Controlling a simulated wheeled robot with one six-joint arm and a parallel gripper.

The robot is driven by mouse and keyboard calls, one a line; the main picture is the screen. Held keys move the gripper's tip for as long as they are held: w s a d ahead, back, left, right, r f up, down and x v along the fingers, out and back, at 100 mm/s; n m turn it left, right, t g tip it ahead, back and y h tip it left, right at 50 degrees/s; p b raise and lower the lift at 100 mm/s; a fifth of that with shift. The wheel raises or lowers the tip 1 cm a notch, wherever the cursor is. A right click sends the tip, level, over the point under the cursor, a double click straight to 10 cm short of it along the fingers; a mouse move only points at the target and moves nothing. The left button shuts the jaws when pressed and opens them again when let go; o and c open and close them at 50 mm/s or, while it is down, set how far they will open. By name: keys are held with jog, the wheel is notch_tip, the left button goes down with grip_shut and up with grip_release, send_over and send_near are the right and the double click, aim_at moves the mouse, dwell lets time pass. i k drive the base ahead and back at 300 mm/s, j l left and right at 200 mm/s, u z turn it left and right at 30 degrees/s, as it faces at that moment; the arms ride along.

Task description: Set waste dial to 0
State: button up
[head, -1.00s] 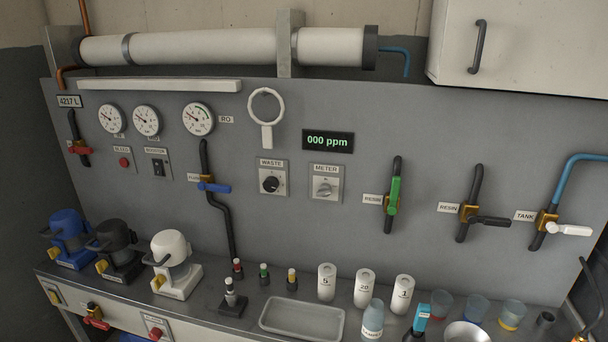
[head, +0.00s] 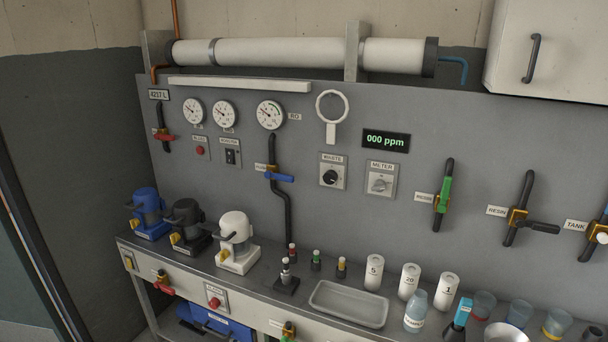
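The waste dial (head: 330,178) is a black round knob on a pale square plate under a "WASTE" label, on the grey wall panel in the head view. Its pointer is too small to read for a setting. The meter dial (head: 379,183), a grey knob on a similar plate, sits just to its right. A green display (head: 386,141) above them reads 000 ppm. My gripper is not in view, and nothing covers the waste dial.
A steel bench (head: 262,283) runs below the panel. It carries a blue, a black and a white (head: 236,240) housing, a shallow tray (head: 348,303) and several white canisters (head: 375,272). A white ring handle (head: 332,112) sits above the waste dial.

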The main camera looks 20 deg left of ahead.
aim_at(329, 177)
jog(key=u, duration=0.75)
jog(key=i+j+u, duration=0.1)
jog(key=i+j, duration=0.2)
jog(key=i, duration=0.15)
jog(key=i+j+u, duration=0.1)
jog(key=i+j, duration=0.2)
jog(key=i, duration=0.15)
